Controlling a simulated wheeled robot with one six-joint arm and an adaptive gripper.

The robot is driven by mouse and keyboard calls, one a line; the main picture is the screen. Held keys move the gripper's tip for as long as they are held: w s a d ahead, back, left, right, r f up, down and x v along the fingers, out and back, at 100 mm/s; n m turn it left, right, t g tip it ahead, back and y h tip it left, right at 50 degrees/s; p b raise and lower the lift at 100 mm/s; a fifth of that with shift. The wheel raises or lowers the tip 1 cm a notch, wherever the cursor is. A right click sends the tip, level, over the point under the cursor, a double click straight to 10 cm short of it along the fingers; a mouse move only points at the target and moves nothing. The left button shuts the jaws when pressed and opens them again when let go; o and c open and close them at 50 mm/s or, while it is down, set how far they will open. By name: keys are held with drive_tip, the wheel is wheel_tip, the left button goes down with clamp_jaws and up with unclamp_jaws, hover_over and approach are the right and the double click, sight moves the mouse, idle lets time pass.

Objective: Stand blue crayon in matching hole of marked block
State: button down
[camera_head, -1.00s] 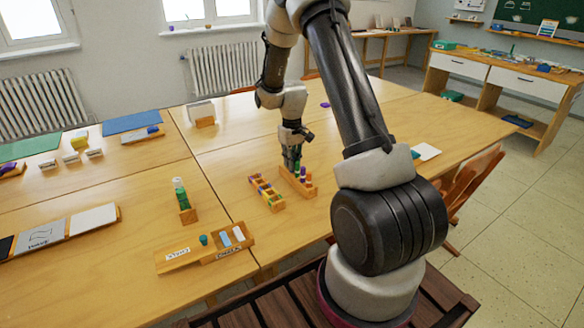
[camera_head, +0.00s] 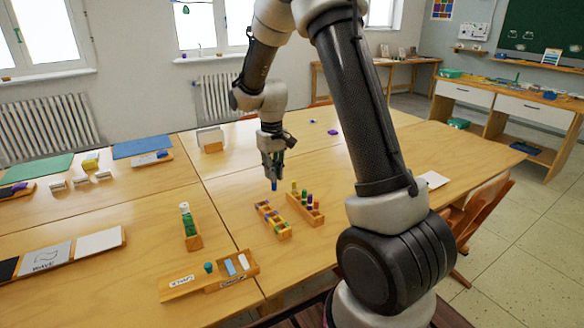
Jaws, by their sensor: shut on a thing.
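My gripper (camera_head: 273,172) points down and is shut on the blue crayon (camera_head: 274,186), whose lower end shows below the fingers. It holds the crayon upright in the air, just behind the far end of a wooden block with coloured marks (camera_head: 276,230). This block lies on the table; its separate holes are too small to make out clearly. A second wooden block (camera_head: 316,220) stands to its right, with several coloured crayons upright in it.
A wooden holder with green items (camera_head: 194,242) stands left of the blocks. A labelled wooden tray (camera_head: 180,289) lies near the front edge. A purple piece (camera_head: 333,132) lies farther back. Bare tabletop (camera_head: 225,205) lies left of the marked block.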

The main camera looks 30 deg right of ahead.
wheel_tip(320, 180, down, 7)
drive_tip(key=s+a+m, duration=0.2)
drive_tip(key=m, duration=0.4)
drive_tip(key=shift+s+a, duration=0.15)
drive_tip(key=shift+s, duration=0.05)
drive_tip(key=shift+f, duration=1.35)
idle(3.4)
drive_tip(key=c, duration=1.4)
unclamp_jaws()
drive_tip(key=shift+c, duration=0.2)
drive_tip(key=shift+o, duration=1.3)
